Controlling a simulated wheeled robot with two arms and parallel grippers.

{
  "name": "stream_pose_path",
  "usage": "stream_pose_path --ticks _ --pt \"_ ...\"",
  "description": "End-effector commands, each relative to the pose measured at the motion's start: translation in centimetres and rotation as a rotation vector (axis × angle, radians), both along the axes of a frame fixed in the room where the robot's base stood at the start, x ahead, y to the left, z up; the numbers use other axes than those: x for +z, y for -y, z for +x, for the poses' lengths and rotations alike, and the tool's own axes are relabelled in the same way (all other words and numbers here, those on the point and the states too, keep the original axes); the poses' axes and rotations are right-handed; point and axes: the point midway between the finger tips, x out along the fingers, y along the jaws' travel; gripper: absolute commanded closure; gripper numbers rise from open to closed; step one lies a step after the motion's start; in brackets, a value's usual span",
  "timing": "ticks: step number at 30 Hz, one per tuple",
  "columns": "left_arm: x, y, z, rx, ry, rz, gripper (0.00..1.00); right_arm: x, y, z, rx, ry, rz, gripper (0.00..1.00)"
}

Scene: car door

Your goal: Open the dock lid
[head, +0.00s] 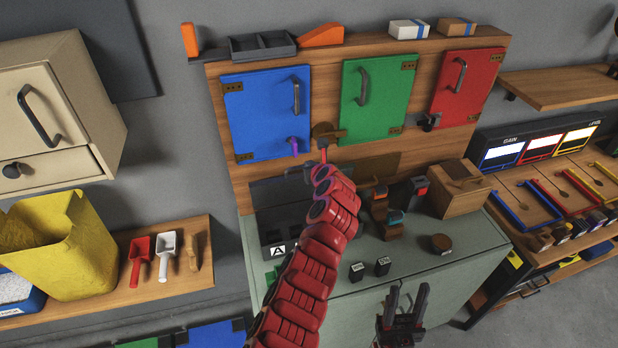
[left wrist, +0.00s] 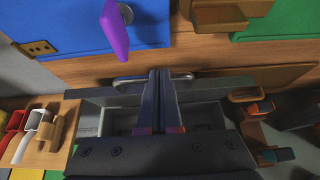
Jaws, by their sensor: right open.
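The dock (left wrist: 200,115) is a grey box with open compartments, seen below the fingers in the left wrist view. Its lid (left wrist: 90,96) is a dark grey panel with a pale bar handle (left wrist: 130,80); it stands raised at the back of the box, and in the head view the lid (head: 268,192) shows left of my red arm. My left gripper (left wrist: 160,76) has its fingers close together across the handle and looks shut on it. The arm hides this grip in the head view. My right gripper (head: 404,298) is open and empty before the bench front.
Blue (head: 262,115), green (head: 375,98) and red (head: 467,85) doors hang above the bench. A purple lever (left wrist: 115,32) hangs close above the left fingers. A wooden box (head: 458,190) and small blocks stand right of the arm. The bench front right is clear.

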Motion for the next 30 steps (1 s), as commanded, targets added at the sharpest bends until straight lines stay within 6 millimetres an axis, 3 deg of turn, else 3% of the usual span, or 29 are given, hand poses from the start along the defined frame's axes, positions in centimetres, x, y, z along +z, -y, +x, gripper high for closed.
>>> stream_pose_path --ticks 10,30 --pt "0.4 -0.6 1.8 0.002 -0.001 -0.001 1.0 0.2 0.0 0.0 0.0 0.0 0.0 0.55" --pt "1.2 -0.5 1.9 0.003 0.001 0.0 1.0 0.9 0.0 0.0 0.0 0.0 0.0 0.55"
